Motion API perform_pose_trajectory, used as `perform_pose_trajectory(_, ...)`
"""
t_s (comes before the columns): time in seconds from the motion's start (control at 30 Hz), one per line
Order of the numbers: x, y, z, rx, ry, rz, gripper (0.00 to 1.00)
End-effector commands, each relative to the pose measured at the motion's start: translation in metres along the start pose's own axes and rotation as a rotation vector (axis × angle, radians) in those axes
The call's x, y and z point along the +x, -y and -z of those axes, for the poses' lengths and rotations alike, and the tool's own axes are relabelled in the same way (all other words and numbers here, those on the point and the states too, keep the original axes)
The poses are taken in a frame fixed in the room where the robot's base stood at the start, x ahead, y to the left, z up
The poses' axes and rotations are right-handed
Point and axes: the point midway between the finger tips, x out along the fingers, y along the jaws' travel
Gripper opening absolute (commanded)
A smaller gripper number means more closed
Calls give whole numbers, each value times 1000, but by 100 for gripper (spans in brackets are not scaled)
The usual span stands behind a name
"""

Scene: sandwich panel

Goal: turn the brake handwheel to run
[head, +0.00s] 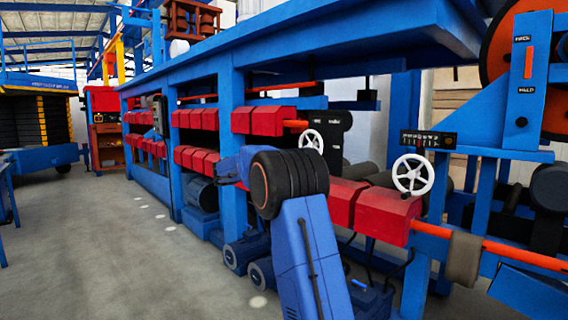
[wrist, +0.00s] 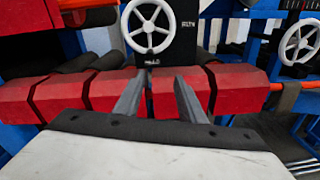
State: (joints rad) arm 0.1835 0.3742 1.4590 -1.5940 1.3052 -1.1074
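A white spoked handwheel (wrist: 149,27) on a black plate (wrist: 186,45) stands straight ahead at the top of the wrist view. The plate carries small white lettering to the right of the wheel and below it, too small to read surely. A second white handwheel (wrist: 299,42) is at the right edge. In the head view one handwheel (head: 312,141) is near the middle and another (head: 413,175) is farther right. My gripper (wrist: 162,77) is open and empty, its fingertips below the nearer wheel and apart from it. In the head view my arm hides the gripper.
A row of red blocks (wrist: 60,97) lies across the wrist view behind and beside my fingers. A blue frame with posts (head: 232,100) and an orange bar (head: 500,250) surrounds the wheels. Open grey floor (head: 90,245) lies to the left.

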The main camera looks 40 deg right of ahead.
Motion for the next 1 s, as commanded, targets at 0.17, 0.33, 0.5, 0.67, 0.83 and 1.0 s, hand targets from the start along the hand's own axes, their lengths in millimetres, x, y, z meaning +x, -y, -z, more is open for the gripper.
perform_pose_trajectory(0.17,10,-14,1,-45,44,-5,36)
perform_pose_trajectory(0.33,21,-15,0,-48,48,-3,36)
perform_pose_trajectory(0.5,47,-14,-1,-47,48,-2,36)
perform_pose_trajectory(0.67,76,-15,-2,-47,47,-3,36)
perform_pose_trajectory(0.83,106,-15,-4,-47,47,-3,36)
perform_pose_trajectory(1.0,135,-15,-5,-47,47,-3,36)
